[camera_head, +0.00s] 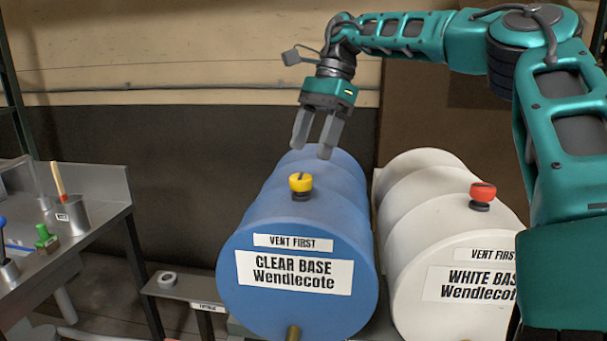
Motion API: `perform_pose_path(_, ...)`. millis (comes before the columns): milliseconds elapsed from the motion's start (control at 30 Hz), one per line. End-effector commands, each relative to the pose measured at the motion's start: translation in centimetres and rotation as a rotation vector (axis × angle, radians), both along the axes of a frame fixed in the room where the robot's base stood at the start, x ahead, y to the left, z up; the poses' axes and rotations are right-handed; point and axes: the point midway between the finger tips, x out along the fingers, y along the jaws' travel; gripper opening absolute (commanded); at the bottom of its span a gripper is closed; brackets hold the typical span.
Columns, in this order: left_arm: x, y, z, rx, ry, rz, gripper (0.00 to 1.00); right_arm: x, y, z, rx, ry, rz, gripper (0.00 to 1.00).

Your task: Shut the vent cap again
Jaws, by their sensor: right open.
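A yellow vent cap (300,182) sits on a dark neck on top of the blue drum (305,220) labelled "CLEAR BASE Wendlecote". A red vent cap (483,191) sits on the white drum (425,200) labelled "WHITE BASE Wendlecote". I cannot tell from here whether either cap is open or shut. My right gripper (313,150) is open and empty. It points down above the blue drum, and its fingertips are apart from the yellow cap in the picture. My left gripper is not in view.
A metal bench (105,212) at the left holds a metal cup (72,217) with a wooden-handled tool, and small green and blue items. A low shelf (195,289) with a small ring stands left of the blue drum. My right arm covers part of the white drum.

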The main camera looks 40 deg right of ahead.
Motion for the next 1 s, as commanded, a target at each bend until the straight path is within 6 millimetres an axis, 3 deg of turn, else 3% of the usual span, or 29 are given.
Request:
perform_pose_path(100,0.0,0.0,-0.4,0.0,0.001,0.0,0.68,0.0,0.9,-2.3,0.002,0.001,0.002,0.68)
perform_pose_path(300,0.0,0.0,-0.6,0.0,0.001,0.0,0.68,0.2,1.9,-4.6,0.001,0.001,0.0,0.68)
perform_pose_path(700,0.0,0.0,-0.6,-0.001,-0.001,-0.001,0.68,0.2,2.2,-5.2,0.001,-0.001,0.0,0.68)
perform_pose_path(1000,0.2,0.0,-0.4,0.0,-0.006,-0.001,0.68,0.2,2.2,-5.2,0.001,-0.001,0.0,0.4)
